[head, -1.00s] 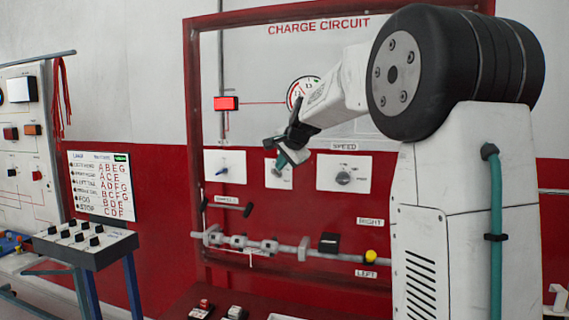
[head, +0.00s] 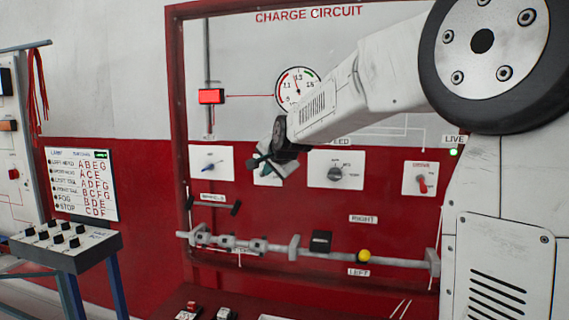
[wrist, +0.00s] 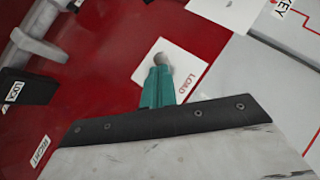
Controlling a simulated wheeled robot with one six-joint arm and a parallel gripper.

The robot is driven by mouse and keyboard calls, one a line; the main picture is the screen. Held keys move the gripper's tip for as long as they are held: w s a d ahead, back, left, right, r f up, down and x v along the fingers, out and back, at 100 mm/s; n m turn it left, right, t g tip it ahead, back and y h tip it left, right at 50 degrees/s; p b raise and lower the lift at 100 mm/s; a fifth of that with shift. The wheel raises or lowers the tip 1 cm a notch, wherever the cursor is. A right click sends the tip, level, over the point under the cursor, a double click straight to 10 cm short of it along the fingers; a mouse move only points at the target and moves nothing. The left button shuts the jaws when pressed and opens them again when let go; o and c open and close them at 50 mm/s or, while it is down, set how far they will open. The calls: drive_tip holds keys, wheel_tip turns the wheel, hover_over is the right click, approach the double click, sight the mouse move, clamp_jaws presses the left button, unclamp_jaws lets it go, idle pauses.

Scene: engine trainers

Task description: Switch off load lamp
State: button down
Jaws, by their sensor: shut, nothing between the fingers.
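A small white plate marked LOAD (wrist: 190,62) is on the red panel in the wrist view, with a round grey switch tip (wrist: 162,57) standing out from it. My gripper (wrist: 158,74), with teal fingers, is shut and empty. Its fingertips overlap the switch tip in this view; I cannot tell whether they touch it. In the head view my gripper (head: 268,164) is in front of the second white plate (head: 264,180) from the left and hides most of it, including its switch.
Neighbouring plates carry a blue knob (head: 210,165), a SPEED dial (head: 335,172) and a red switch (head: 422,184). Above are a lit red lamp (head: 211,96) and a round gauge (head: 297,86). A grey rail (head: 330,256) with a yellow knob (head: 363,256) runs below. A switch box (head: 68,245) stands left.

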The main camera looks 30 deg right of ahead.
idle(0.4)
drive_tip(key=shift+r, duration=0.7)
drive_tip(key=shift+s+r, duration=0.1)
drive_tip(key=s+a+r, duration=0.1)
drive_tip(key=s+r, duration=0.2)
drive_tip(key=s, duration=0.9)
drive_tip(key=shift+s, duration=0.3)
drive_tip(key=shift+r, duration=0.1)
